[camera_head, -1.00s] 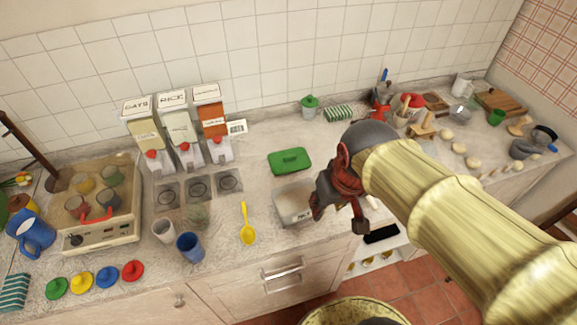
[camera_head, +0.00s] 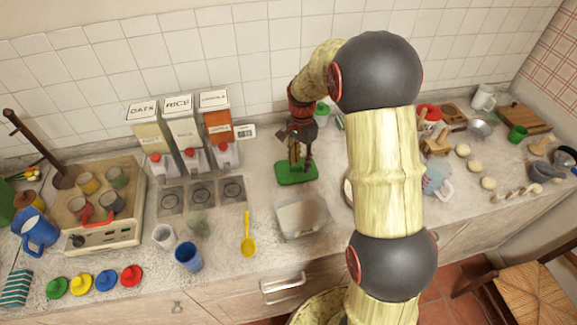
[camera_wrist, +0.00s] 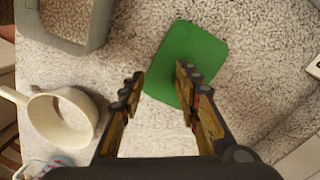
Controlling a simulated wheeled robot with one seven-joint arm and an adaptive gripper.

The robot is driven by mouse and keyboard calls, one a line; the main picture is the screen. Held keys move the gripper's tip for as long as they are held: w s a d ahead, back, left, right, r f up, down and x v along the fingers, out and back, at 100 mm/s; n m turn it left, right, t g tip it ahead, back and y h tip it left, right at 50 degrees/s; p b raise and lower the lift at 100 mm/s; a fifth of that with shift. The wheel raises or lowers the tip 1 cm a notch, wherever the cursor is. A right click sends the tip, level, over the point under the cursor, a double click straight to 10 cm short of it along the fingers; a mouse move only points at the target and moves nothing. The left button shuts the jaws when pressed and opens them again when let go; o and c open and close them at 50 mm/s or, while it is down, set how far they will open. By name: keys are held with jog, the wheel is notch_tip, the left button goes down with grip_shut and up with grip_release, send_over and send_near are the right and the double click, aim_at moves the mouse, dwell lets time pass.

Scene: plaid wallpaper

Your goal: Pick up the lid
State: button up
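A flat green rectangular lid (camera_head: 297,174) lies on the counter behind a clear rectangular container (camera_head: 302,216). In the wrist view the lid (camera_wrist: 200,50) lies partly behind my right-hand finger. My gripper (camera_head: 302,148) points down over the lid's back part in the head view. In the wrist view my gripper (camera_wrist: 160,74) is open and empty. One finger overlaps the lid and the other is just off its left edge. I cannot tell how high the fingertips are above it.
Small round lids, including a red one (camera_head: 131,275), lie at the front left. Three dispensers (camera_head: 186,138) stand at the back. A yellow spoon (camera_head: 248,235) lies left of the container. A cream handled vessel (camera_wrist: 62,118) stands near the container in the wrist view.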

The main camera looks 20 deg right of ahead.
aim_at(296, 166)
jog(key=w+m, duration=0.1)
jog(key=w+r+m, duration=0.1)
jog(key=w+m, duration=0.1)
jog(key=w, duration=0.1)
jog(key=shift+w+r+t, duration=0.1)
jog(key=shift+r+t, duration=0.25)
jog(key=shift+t, duration=0.05)
jog(key=shift+w+r+m, duration=0.1)
jog(key=shift+w+m, duration=0.05)
jog(key=shift+m, duration=1.15)
jog(key=shift+f+b, duration=0.3)
jog(key=shift+f, duration=1.05)
jog(key=f, duration=0.3)
jog(key=f+b, duration=0.1)
jog(key=f, duration=0.1)
jog(key=shift+s+d+f, duration=0.1)
jog(key=shift+s, duration=0.25)
jog(key=c, duration=0.4)
grip_shut()
